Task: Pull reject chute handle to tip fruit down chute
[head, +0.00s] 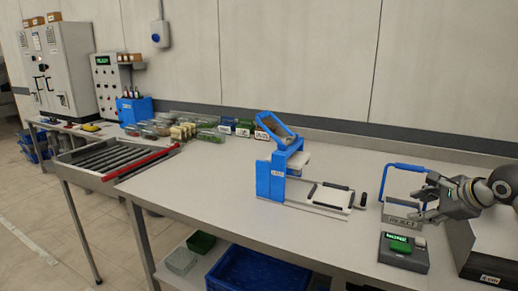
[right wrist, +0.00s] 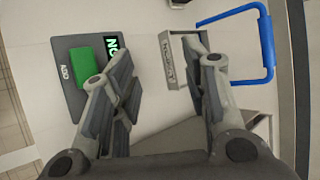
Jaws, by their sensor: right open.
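A small grey chute box (head: 402,212) with a label on its front stands at the right of the bench. Its blue bar handle (head: 408,168) arches above it. In the right wrist view the box (right wrist: 178,62) lies at the centre and the blue handle (right wrist: 268,48) at upper right. My right gripper (head: 424,203) is open and empty. Its fingers are over the box's right side in the head view, apart from the blue handle. In the right wrist view the right finger overlaps the box. I cannot make out fruit in the chute. My left gripper is not in view.
A dark scale (head: 403,258) with a green block (right wrist: 88,62) sits in front of the gripper. A blue and white device (head: 270,180) stands mid-bench. A roller conveyor (head: 115,160) is at left. A dark box (head: 490,250) stands at the right edge. The bench's left-centre is clear.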

